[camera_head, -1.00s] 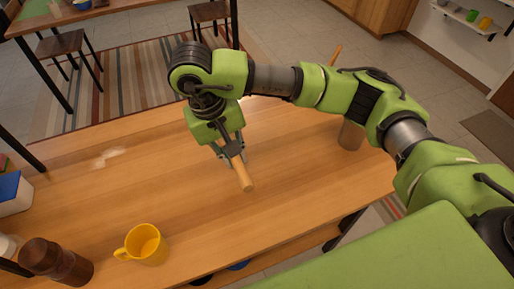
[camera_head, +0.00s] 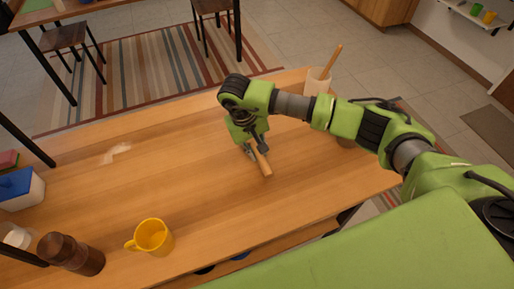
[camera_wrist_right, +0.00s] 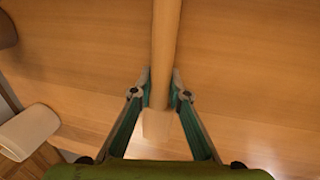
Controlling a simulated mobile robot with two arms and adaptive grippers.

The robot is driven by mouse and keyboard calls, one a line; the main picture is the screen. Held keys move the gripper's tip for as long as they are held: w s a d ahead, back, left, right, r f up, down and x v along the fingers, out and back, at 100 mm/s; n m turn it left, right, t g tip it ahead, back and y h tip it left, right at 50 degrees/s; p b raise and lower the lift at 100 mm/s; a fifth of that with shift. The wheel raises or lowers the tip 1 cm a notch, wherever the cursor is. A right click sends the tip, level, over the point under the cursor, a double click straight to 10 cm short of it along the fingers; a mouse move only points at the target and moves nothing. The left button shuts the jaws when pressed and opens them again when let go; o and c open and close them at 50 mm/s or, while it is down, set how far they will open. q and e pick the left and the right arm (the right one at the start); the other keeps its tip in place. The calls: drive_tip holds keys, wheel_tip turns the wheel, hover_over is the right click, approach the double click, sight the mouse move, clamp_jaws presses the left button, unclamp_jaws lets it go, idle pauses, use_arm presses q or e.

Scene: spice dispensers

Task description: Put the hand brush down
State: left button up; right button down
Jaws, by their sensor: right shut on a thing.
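My right gripper (camera_head: 256,150) points down over the wooden table (camera_head: 190,185) and is shut on the hand brush. The brush's pale wooden handle (camera_head: 263,163) sticks out from the fingers toward the front. In the right wrist view the handle (camera_wrist_right: 164,45) runs straight between the two fingers (camera_wrist_right: 159,95). The bristles are not visible, and I cannot tell whether the brush touches the tabletop. My left gripper is not in view.
A white powder patch (camera_head: 117,152) lies on the table at the left. A yellow mug (camera_head: 153,237), a dark brown mill (camera_head: 72,254) and a blue-and-white box (camera_head: 20,188) stand nearer the left and front. A pale container (camera_head: 317,82) stands at the back right. The table's middle is clear.

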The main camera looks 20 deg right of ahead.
drive_tip(key=shift+f+b, duration=0.2)
drive_tip(key=shift+b, duration=0.1)
drive_tip(key=c, duration=2.2)
unclamp_jaws()
drive_tip(key=shift+r, duration=0.1)
drive_tip(key=shift+r+p, duration=0.2)
drive_tip(key=shift+p, duration=0.15)
drive_tip(key=shift+a+r, duration=0.1)
drive_tip(key=shift+r, duration=0.2)
drive_tip(key=b+v, duration=0.3)
drive_tip(key=v, duration=0.8)
drive_tip(key=shift+r, duration=0.15)
